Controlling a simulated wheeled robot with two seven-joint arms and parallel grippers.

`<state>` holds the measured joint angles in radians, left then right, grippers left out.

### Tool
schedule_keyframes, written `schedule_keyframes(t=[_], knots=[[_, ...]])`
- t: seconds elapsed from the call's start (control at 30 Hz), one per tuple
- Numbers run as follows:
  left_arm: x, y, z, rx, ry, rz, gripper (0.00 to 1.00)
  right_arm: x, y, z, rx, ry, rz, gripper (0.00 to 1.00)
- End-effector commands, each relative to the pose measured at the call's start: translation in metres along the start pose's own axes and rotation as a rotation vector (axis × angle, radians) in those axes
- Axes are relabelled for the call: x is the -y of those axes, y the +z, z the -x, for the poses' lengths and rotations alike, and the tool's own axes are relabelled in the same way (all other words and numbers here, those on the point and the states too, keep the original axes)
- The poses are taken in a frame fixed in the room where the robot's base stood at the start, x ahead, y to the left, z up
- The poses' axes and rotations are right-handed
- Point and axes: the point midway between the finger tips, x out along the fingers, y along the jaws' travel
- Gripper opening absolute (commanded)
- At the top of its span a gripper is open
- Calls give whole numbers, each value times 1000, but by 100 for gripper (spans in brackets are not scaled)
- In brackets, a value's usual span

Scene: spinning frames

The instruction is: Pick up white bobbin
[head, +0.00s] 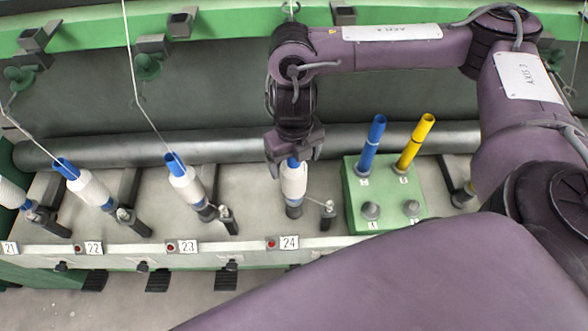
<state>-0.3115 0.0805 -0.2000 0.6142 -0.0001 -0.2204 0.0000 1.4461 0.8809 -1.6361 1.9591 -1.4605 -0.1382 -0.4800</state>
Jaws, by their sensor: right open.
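A white bobbin (294,182) on a blue tube stands upright at the position labelled 24. My right gripper (294,157) is directly above it, pointing down, with its fingers around the blue top of the tube. It is open. Whether the fingers touch the tube cannot be told. Other white bobbins stand at position 23 (187,187) and position 22 (90,188), both tilted in the picture, with threads running up from them. Another bobbin (11,193) is cut off at the left edge by 21. My left gripper is not in view.
A green block (384,215) right of position 24 holds an empty blue tube (372,143) and a yellow tube (414,142). A long dark roller (220,142) runs behind the bobbins. Green rails with dark brackets (180,23) cross the top.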

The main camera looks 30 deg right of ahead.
Motion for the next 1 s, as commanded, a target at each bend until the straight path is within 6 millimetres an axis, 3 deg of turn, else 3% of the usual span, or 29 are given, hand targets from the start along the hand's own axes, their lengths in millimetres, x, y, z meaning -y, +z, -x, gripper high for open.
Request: schedule_keyframes(t=[0.13,0.43,1.0], knots=[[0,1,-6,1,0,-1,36,0,0,-19,-2,1,-1,81],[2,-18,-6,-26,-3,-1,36,0,0,-22,1,0,0,81],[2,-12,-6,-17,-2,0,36,-1,0,-21,2,1,0,10]])
